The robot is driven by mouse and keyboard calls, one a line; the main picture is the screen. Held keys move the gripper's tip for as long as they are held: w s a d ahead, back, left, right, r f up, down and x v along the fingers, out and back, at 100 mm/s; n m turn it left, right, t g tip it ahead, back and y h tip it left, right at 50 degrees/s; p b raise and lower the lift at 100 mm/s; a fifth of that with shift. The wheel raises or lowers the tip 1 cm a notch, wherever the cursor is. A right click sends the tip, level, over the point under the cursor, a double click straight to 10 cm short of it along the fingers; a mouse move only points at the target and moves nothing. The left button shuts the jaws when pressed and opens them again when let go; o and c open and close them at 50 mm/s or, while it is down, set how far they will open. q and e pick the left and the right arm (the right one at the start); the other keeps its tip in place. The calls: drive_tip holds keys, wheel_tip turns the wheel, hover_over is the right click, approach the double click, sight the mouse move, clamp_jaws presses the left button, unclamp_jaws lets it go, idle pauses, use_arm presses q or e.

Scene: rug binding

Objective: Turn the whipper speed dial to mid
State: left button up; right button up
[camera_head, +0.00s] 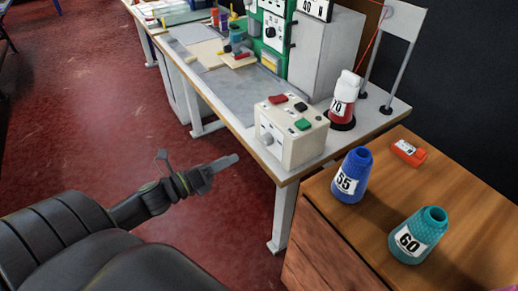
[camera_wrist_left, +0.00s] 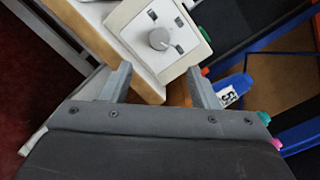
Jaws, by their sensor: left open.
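A cream control box (camera_head: 293,152) sits at the near corner of the white worktable. A round grey dial (camera_head: 269,133) is on its side face. In the left wrist view the dial (camera_wrist_left: 159,39) shows beyond the fingertips, with small dark square marks around it. The marks are too small to read, and I cannot tell the dial's setting. My left gripper (camera_head: 232,161) is to the left of the box and apart from it. In the left wrist view its fingers (camera_wrist_left: 159,78) are spread and empty, and the dial lies ahead between them. My right gripper is not in view.
A wooden cabinet (camera_head: 458,190) at right holds a blue cone (camera_head: 350,176), a teal cone (camera_head: 418,236) and an orange item (camera_head: 408,152). Red floor lies left, clear.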

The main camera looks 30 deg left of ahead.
sight(263, 141)
use_arm(q)
drive_tip(key=p+x, duration=0.4)
drive_tip(key=x, duration=0.5)
drive_tip(key=shift+w+d+r+p, duration=0.1)
drive_tip(key=shift+w+d+p, duration=0.05)
drive_tip(key=shift+w+p, duration=0.2)
drive_tip(key=shift+x, duration=0.85)
drive_tip(key=c, duration=1)
